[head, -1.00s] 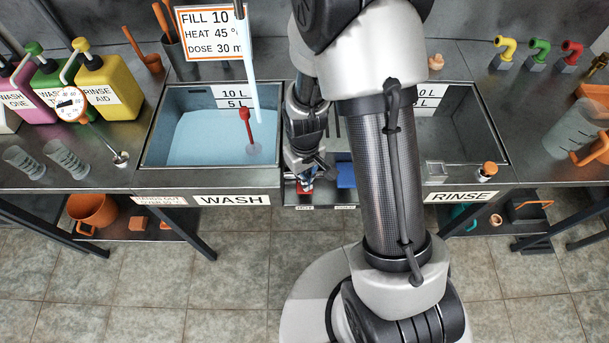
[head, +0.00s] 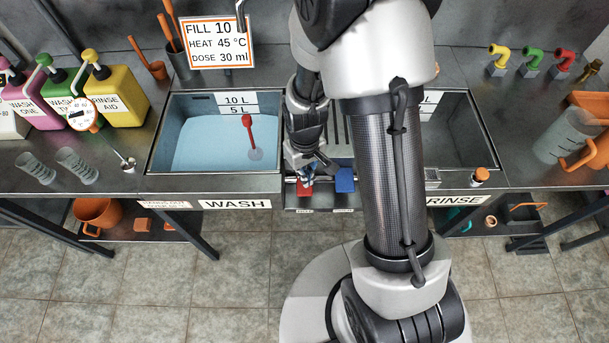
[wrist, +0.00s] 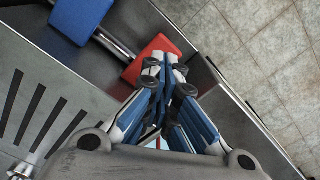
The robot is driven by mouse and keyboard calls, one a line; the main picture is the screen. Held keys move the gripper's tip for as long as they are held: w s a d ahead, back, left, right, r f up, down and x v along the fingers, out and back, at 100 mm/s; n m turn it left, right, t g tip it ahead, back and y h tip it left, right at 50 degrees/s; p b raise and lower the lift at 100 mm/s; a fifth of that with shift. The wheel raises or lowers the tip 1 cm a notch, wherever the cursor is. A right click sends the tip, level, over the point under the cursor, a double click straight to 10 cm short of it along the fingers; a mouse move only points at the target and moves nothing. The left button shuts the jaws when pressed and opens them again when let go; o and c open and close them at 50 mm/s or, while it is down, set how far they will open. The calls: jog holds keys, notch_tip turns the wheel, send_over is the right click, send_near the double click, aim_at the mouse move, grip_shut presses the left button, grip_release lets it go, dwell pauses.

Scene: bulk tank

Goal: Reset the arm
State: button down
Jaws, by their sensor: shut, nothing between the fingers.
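My gripper (head: 306,178) hangs between the wash and rinse basins, at the front edge of the counter. Its fingers are shut with nothing between them. In the wrist view my gripper (wrist: 166,68) has its tips close over the red pedal (wrist: 158,55); I cannot tell whether they touch it. The red pedal also shows in the head view (head: 304,189), partly behind the fingers. A blue pedal (head: 345,180) sits to its right, and it shows at the upper left of the wrist view (wrist: 82,18). My arm hides part of the rinse basin.
The wash basin (head: 160,140) at left holds pale blue water with a red-topped stick in it. The rinse basin (head: 492,150) is at right. Detergent jugs, including a yellow one (head: 118,97), and measuring cylinders stand left. A clear jug (head: 562,138) stands right.

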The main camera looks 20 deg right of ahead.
jog(key=shift+f, duration=0.15)
dwell(0.3)
jog(key=s+r+m+t, duration=0.1)
jog(key=s+r+t, duration=0.15)
jog(key=r, duration=1.55)
jog(key=s+r+m+t, duration=0.1)
jog(key=s+r+t, duration=0.1)
jog(key=s+r, duration=0.9)
jog(key=shift+s, duration=0.8)
